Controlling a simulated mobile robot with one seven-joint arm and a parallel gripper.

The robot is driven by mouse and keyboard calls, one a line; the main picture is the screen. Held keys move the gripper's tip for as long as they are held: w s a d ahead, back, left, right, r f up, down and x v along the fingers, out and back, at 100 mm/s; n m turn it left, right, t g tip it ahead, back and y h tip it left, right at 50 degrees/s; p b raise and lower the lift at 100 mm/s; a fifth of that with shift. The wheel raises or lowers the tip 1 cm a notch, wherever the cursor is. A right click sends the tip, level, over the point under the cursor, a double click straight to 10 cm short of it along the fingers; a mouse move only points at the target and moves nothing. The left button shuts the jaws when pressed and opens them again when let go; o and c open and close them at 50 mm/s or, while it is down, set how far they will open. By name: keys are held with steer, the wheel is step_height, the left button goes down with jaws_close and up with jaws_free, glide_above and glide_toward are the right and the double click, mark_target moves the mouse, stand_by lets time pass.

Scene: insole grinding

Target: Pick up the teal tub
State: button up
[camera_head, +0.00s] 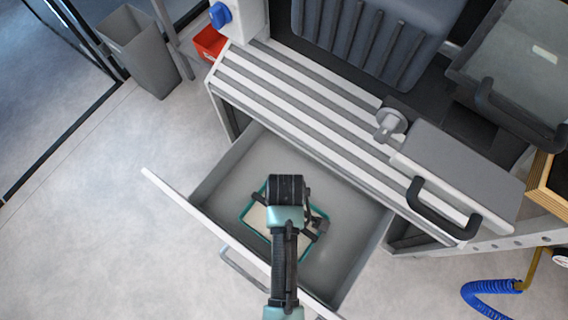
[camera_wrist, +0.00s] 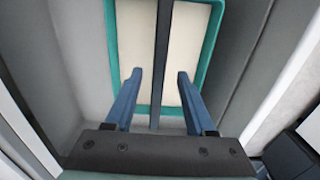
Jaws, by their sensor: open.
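The teal tub (camera_head: 246,216) lies inside an open drawer, with a teal rim and a pale inside. My arm and gripper hide its middle in the head view. In the wrist view the teal tub (camera_wrist: 200,80) fills the upper middle, with a dark bar running lengthwise across it. My gripper (camera_head: 318,228) is above the tub. In the wrist view my gripper (camera_wrist: 159,76) is open, its two blue fingers apart on either side of the dark bar, with nothing clearly held between them. Contact with the bar cannot be told.
The drawer (camera_head: 345,262) is pulled out below a ribbed grey-white bench (camera_head: 290,95), and its walls surround the tub. A grey bin (camera_head: 145,55) and a red box (camera_head: 208,44) stand at upper left. A blue coiled hose (camera_head: 485,293) is at lower right. Floor at left is clear.

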step_height(320, 180, down, 6)
steer(key=shift+w+a+r+b, duration=0.15)
steer(key=shift+b, duration=0.4)
jaws_close()
steer(key=shift+r, duration=0.1)
stand_by(1.1)
